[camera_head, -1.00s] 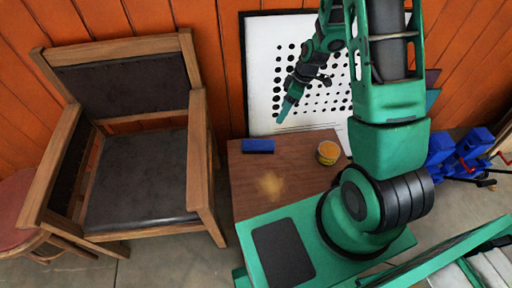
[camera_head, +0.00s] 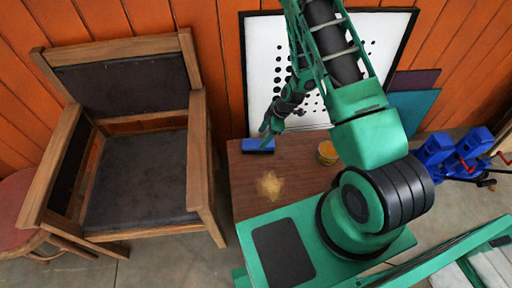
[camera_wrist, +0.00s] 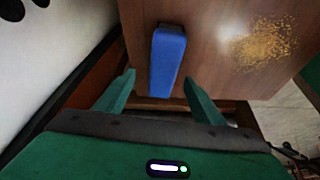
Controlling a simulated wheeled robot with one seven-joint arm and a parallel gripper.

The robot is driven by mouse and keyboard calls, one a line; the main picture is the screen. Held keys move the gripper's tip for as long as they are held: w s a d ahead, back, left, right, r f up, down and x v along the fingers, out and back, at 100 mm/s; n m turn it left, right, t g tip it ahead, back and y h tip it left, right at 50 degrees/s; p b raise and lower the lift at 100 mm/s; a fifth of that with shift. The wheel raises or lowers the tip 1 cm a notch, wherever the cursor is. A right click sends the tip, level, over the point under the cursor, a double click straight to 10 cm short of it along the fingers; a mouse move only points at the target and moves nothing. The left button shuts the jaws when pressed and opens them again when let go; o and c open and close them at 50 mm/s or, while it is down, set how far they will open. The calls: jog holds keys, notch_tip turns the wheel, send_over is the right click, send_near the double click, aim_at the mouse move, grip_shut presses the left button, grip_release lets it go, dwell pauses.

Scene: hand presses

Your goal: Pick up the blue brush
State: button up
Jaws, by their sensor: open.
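The blue brush (camera_head: 256,146) lies on the far left edge of the brown wooden table (camera_head: 250,195). In the wrist view the brush (camera_wrist: 167,60) is a long blue block between the line of my two green fingers. My gripper (camera_head: 268,132) is just above the brush in the head view and covers part of it. In the wrist view my gripper (camera_wrist: 158,88) is open and empty, with one finger on each side of the brush's near end. A gap shows on both sides. I cannot tell the exact height between fingers and brush.
A patch of yellowish crumbs (camera_head: 270,185) lies in front of the brush. A white board with black dots (camera_head: 262,75) leans behind the table. A wooden armchair (camera_head: 140,180) stands close on the left.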

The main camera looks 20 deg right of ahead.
aim_at(258, 143)
jog(key=shift+x, duration=2.85)
jog(key=shift+s+a, duration=0.15)
jog(key=c, duration=1.3)
